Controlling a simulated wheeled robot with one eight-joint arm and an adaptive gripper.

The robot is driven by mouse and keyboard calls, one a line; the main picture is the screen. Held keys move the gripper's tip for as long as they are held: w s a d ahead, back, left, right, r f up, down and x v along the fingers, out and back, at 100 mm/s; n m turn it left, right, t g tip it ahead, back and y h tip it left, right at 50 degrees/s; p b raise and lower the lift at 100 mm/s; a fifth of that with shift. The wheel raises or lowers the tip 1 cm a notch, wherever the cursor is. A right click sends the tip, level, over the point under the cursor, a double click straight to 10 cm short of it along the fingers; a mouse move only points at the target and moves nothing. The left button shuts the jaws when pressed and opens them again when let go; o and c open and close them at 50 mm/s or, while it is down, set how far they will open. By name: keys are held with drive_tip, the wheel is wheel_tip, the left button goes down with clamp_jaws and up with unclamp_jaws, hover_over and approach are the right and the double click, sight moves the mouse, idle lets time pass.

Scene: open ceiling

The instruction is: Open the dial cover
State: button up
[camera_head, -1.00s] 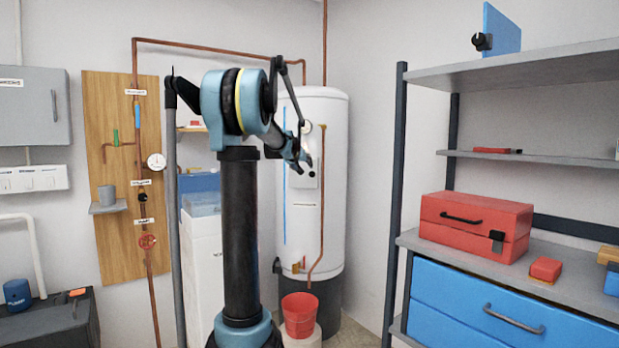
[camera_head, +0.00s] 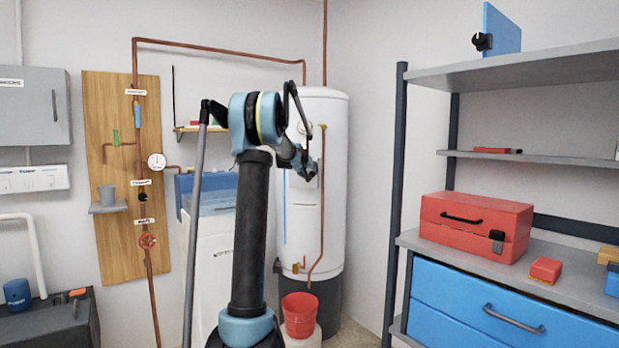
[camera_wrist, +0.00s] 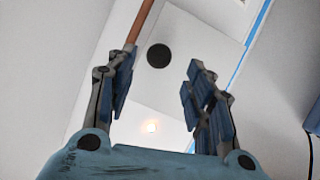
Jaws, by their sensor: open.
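The white water heater (camera_head: 332,135) stands in the back corner. On its front, a pale square plate (camera_wrist: 196,42) with a round black knob or dial (camera_wrist: 158,56) fills much of the wrist view. I cannot tell whether this plate is the dial cover itself; no gap or hinge shows clearly. My gripper (camera_wrist: 160,84) is open and empty, its two blue-padded fingers on either side of the black round part in the picture. In the head view my gripper (camera_head: 308,172) is in front of the heater and hides most of the plate. Contact cannot be made out.
A copper pipe (camera_head: 323,205) runs down the heater just right of my gripper; it also shows beside the left finger in the wrist view (camera_wrist: 140,22). A red bucket (camera_head: 300,316) stands below. A metal shelf (camera_head: 530,65) is at the right.

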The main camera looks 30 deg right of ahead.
sight(311, 173)
drive_tip(key=shift+x, duration=2.55)
clamp_jaws()
